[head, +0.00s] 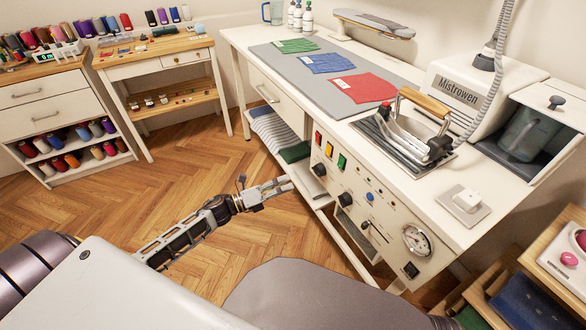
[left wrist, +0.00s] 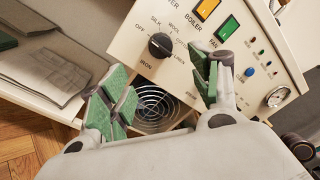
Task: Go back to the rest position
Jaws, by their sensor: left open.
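My left gripper (head: 283,188) shows in the head view in front of the ironing station's control panel, beside the side shelf. In the left wrist view my left gripper (left wrist: 163,95) is open, with green pads on its fingers and nothing between them. Behind the fingers are a round fan grille (left wrist: 153,107) and a black knob (left wrist: 160,46) on the panel. I cannot tell from these views whether the fingers touch the panel. My right gripper is not in view.
The ironing station (head: 452,215) carries an iron (head: 415,130), a white Mistrowen machine (head: 470,95) and red, blue and green cloths. Folded cloths lie on its shelf (head: 318,200). A sewing table (head: 150,60) and thread drawers (head: 45,105) stand left. Wooden floor (head: 190,180) is clear.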

